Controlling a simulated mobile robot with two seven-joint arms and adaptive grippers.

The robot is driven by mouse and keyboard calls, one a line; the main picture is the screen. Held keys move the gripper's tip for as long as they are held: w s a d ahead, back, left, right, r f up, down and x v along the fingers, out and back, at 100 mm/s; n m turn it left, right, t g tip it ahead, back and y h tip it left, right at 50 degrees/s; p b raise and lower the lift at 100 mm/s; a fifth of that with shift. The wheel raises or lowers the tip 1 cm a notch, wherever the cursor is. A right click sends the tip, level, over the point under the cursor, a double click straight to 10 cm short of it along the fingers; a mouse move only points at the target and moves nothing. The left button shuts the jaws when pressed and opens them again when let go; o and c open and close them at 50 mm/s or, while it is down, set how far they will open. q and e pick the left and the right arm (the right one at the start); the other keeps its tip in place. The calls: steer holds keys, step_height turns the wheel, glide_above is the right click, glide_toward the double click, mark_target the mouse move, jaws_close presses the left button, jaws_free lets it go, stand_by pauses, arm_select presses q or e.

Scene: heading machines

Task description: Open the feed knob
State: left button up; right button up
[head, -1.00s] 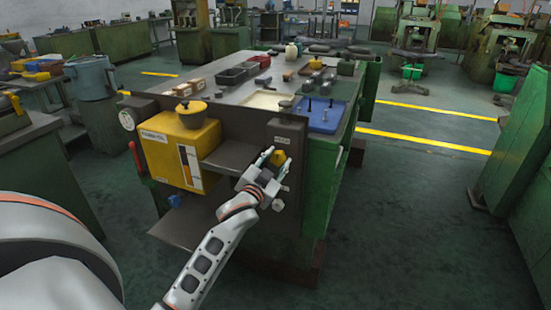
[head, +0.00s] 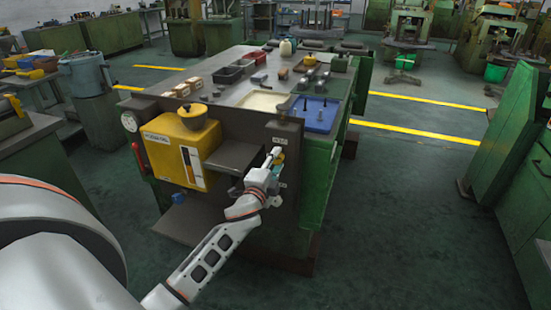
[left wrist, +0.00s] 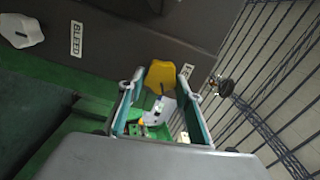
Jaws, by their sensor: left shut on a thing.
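The yellow feed knob (left wrist: 160,74) is between the two fingers of my left gripper (left wrist: 160,105) in the left wrist view. The gripper is shut on it. In the head view my left gripper (head: 270,168) is at the dark front panel (head: 236,134) of the machine, below a small white label (head: 279,140). The gripper is turned nearly edge-on there and hides the knob. In the left wrist view the panel and its lettering look rotated. My right gripper is not in view.
A white knob (left wrist: 20,30) beside a BLEED label (left wrist: 76,39) is on the same panel. A yellow box (head: 180,148) and a metal shelf (head: 234,157) stand left of my gripper. A blue tray (head: 316,116) lies on top. Floor to the right is clear.

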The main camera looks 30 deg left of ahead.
arm_select(q)
steer(key=m+p, duration=0.1)
steer(key=m, duration=0.3)
steer(key=shift+f+m, duration=0.15)
steer(key=shift+m, duration=0.75)
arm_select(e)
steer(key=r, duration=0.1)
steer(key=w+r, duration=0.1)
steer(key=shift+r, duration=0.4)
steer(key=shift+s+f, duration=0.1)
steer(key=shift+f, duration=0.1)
arm_select(q)
steer(key=o, duration=1.1)
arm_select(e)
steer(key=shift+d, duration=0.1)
